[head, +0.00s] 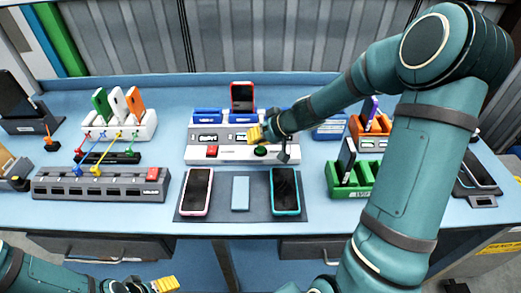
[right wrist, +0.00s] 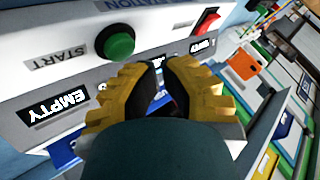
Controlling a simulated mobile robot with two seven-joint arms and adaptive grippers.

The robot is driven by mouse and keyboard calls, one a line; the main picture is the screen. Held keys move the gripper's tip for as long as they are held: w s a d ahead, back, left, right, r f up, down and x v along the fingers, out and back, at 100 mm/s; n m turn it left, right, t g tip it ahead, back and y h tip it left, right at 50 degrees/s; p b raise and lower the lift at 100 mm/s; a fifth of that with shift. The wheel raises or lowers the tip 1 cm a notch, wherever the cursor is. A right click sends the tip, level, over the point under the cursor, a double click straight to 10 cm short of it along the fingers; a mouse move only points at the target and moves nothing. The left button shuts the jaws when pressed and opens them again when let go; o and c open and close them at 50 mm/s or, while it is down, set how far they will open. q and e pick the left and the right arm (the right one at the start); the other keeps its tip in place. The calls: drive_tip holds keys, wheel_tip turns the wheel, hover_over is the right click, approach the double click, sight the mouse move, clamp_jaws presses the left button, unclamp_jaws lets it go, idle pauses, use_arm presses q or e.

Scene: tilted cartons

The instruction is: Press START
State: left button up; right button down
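The grey-and-white station (head: 235,155) stands in the middle of the bench. Its green round button (right wrist: 115,43) sits beside a START label (right wrist: 58,56) in the right wrist view. In the head view the green button (head: 261,151) is just below my right gripper (head: 255,133), whose yellow fingertips also fill the middle of the wrist view (right wrist: 166,68). The fingertips are drawn together with nothing between them, and appear apart from the button. My left gripper (head: 165,284) is low at the bottom edge, partly out of frame; its opening is unclear.
A red button (head: 212,151) is left of the green one, and a display reads EMPTY (right wrist: 60,105). Phones (head: 197,190) lie on a dark mat in front. A grey strip (head: 100,188) stands left, a green rack (head: 348,182) right. My right arm crosses the right side.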

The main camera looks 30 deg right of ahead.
drive_tip(key=c, duration=1.7)
unclamp_jaws()
clamp_jaws()
drive_tip(key=shift+f+b, duration=0.45)
drive_tip(key=shift+b, duration=0.4)
drive_tip(key=shift+f+b, duration=0.5)
drive_tip(key=shift+b, duration=0.2)
drive_tip(key=shift+r, duration=0.1)
drive_tip(key=shift+r+p, duration=0.45)
drive_tip(key=shift+r, duration=0.35)
